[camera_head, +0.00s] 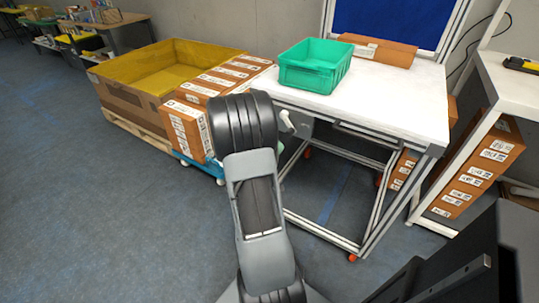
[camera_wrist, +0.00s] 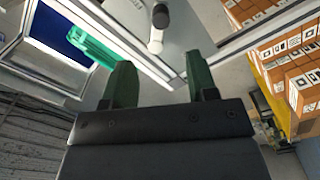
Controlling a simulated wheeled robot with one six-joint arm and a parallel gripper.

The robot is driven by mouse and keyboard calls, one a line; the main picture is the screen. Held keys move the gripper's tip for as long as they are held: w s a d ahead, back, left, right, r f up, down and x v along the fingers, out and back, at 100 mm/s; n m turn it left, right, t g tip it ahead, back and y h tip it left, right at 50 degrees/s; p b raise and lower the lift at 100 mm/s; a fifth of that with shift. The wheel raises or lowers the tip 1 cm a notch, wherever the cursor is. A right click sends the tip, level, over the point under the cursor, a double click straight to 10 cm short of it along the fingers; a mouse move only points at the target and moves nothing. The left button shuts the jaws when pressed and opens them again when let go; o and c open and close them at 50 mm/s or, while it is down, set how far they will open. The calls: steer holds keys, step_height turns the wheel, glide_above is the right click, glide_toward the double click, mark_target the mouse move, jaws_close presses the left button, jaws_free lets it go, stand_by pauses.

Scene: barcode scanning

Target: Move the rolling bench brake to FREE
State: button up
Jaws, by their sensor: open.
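The rolling bench (camera_head: 400,105) has a white top and a metal frame on red-wheeled casters. A small pale lever (camera_head: 286,121), likely the brake handle, sticks out at its near left side beside a grey plate (camera_head: 301,123). In the wrist view the lever (camera_wrist: 156,42) shows a pale end and a dark part (camera_wrist: 160,16), beyond the fingertips and roughly between them. No FREE or lock marking is readable. My gripper (camera_wrist: 160,75) is open, its two green fingers apart with nothing between them. In the head view my arm hides the gripper.
A green tote (camera_head: 316,66) and a brown carton (camera_head: 378,49) stand on the bench. Left of it are labelled cartons (camera_head: 183,130) on a blue dolly and a large yellow-lined box (camera_head: 160,75). A white rack (camera_head: 510,85) stands close on the right. Floor in front is clear.

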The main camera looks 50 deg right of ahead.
steer(key=shift+s+a, duration=0.1)
steer(key=shift+a, duration=1)
